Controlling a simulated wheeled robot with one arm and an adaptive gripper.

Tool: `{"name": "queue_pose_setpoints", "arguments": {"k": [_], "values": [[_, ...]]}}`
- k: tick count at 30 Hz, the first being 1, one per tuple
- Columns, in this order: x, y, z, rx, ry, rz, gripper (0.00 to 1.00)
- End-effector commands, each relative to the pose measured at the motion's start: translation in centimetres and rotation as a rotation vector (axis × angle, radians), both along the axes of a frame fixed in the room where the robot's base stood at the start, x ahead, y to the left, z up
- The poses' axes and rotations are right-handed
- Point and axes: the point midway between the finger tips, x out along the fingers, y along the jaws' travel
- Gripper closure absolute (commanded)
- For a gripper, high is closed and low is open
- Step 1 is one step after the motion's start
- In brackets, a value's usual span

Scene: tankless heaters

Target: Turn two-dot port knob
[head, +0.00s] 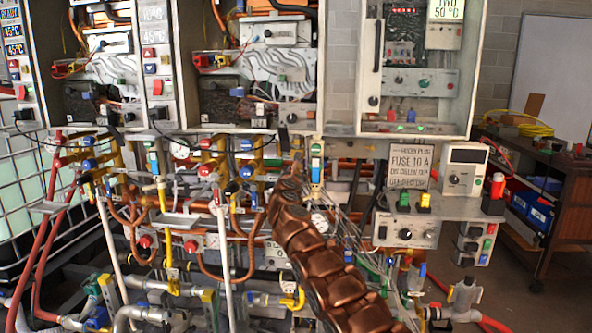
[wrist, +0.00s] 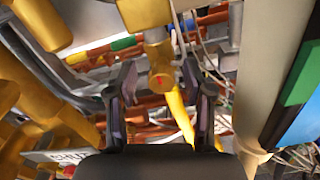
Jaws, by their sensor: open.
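In the wrist view a brass-yellow knob-like fitting (wrist: 162,82) with a small red mark on its end sits between the two dark fingers of my gripper (wrist: 160,92). The fingers are apart, one on each side of it, and I see gaps, so they do not seem to close on it. I cannot tell whether the red mark is two dots. In the head view my copper-coloured arm reaches up from the bottom to the pipework under the middle heater, and my gripper (head: 291,150) is small there. The fitting is hidden or too small to make out in that view.
A pale post (wrist: 238,80) and a panel with green and blue blocks (wrist: 290,95) stand close on the right. Brass pipes (wrist: 40,85) crowd the left. Open heater cabinets (head: 415,75) hang above the pipework.

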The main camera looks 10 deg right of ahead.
Motion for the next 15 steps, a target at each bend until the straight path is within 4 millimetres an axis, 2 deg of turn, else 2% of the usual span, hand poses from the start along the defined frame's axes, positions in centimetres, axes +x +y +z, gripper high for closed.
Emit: {"name": "queue_pose_setpoints", "arguments": {"k": [15], "values": [[1.3,-0.6,-0.3,-0.005,0.003,-0.005,0.49]]}}
